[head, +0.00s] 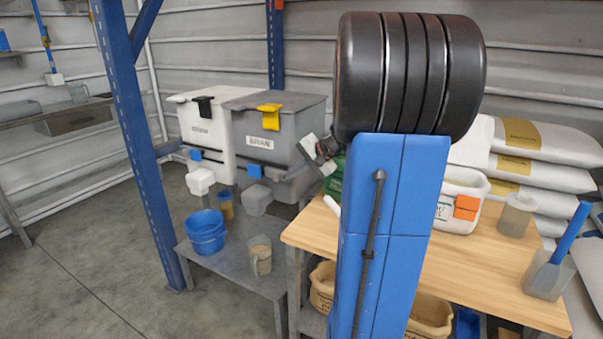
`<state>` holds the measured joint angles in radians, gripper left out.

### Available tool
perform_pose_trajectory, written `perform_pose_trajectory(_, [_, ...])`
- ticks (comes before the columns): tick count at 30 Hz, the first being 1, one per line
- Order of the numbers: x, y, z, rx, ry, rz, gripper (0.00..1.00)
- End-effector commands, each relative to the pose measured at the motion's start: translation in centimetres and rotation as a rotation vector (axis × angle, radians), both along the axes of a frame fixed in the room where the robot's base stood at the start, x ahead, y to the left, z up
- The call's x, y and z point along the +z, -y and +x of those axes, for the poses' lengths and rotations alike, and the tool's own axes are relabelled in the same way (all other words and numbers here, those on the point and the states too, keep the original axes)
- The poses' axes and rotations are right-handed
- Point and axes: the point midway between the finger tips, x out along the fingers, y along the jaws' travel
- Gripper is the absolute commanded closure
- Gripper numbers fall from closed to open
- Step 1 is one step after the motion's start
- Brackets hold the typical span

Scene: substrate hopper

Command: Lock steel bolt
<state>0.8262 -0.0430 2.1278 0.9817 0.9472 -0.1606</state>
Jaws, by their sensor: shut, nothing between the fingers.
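No steel bolt can be made out for certain. The grey hopper (292,118) has a lid with a yellow latch (270,117), a label that seems to read BRAN, and a blue tab (254,171) low on its front. Its grey spout (258,199) hangs below. My gripper (308,172) is at the right side of the grey hopper, near its lower sloping part. My own blue and black arm hides much of the area to its right. The gripper is small in view and appears shut and empty; whether it touches the hopper cannot be told.
A white hopper (200,150) stands left of the grey one. A blue bucket (206,238) and a beige jug (260,258) stand on the low grey bench (228,272). A wooden table (505,287) holds a scoop (550,278). A blue post (140,150) rises at left.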

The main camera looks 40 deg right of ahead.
Motion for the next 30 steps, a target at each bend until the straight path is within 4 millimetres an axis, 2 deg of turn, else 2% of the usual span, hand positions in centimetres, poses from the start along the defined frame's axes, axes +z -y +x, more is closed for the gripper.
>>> perform_pose_trajectory(6, [0.0, -0.6, 1.6, 0.001, 0.0, 0.001, 1.0])
perform_pose_trajectory(22, [0.0, -0.8, 2.3, 0.0, 0.0, 0.0, 1.0])
perform_pose_trajectory(30, [0.0, -1.7, 4.8, 0.001, -0.001, 0.0, 1.0])
